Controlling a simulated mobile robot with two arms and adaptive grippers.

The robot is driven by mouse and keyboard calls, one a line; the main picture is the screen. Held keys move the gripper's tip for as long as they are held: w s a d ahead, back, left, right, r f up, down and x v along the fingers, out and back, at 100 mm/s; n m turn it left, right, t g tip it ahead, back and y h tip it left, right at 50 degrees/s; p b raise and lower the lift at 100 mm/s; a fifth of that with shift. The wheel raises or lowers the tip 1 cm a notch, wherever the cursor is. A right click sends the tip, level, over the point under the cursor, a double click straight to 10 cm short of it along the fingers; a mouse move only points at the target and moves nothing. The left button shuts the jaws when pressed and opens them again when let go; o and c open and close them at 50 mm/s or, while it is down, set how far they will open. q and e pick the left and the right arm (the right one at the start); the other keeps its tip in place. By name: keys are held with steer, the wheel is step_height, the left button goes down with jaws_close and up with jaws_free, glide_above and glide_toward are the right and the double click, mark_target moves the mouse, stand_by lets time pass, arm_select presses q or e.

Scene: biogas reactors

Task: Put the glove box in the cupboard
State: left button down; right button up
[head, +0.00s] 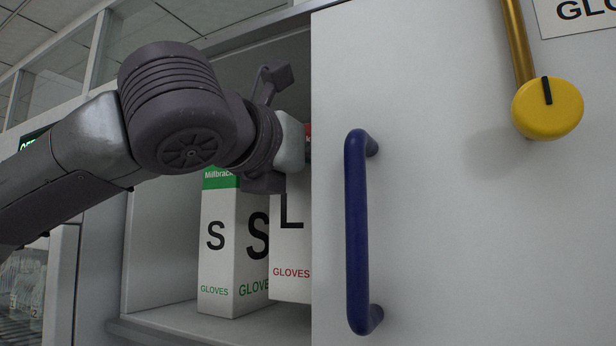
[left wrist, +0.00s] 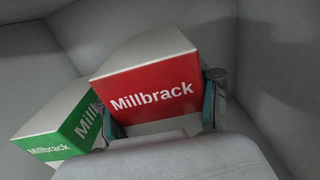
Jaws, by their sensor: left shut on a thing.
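A white glove box marked L (head: 290,250), with red lettering and a red Millbrack end (left wrist: 150,95), is inside the open cupboard (head: 160,250). My left gripper (head: 288,150) reaches in from the left and is shut on this box; the left wrist view shows its fingers (left wrist: 163,112) on both sides of the red end. The door edge hides the box's right part in the head view. I cannot tell whether its base touches the shelf. My right gripper is not in view.
A white and green glove box marked S (head: 218,245) stands upright on the shelf (head: 180,322), just left of the L box. A pale door panel (head: 430,230) with a blue handle (head: 356,235) covers the right side. A yellow knob (head: 548,108) sits at upper right.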

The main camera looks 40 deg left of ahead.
arm_select(q)
step_height(320, 180, down, 3)
steer(key=shift+s+r+p, duration=0.1)
steer(key=shift+r+p, duration=0.1)
steer(key=shift+p, duration=0.1)
steer(key=shift+f, duration=0.15)
steer(key=c, duration=0.5)
jaws_free()
steer(key=shift+o, duration=0.6)
steer(key=b+v, duration=0.4)
steer(key=v, duration=0.8)
steer(key=shift+d, duration=0.1)
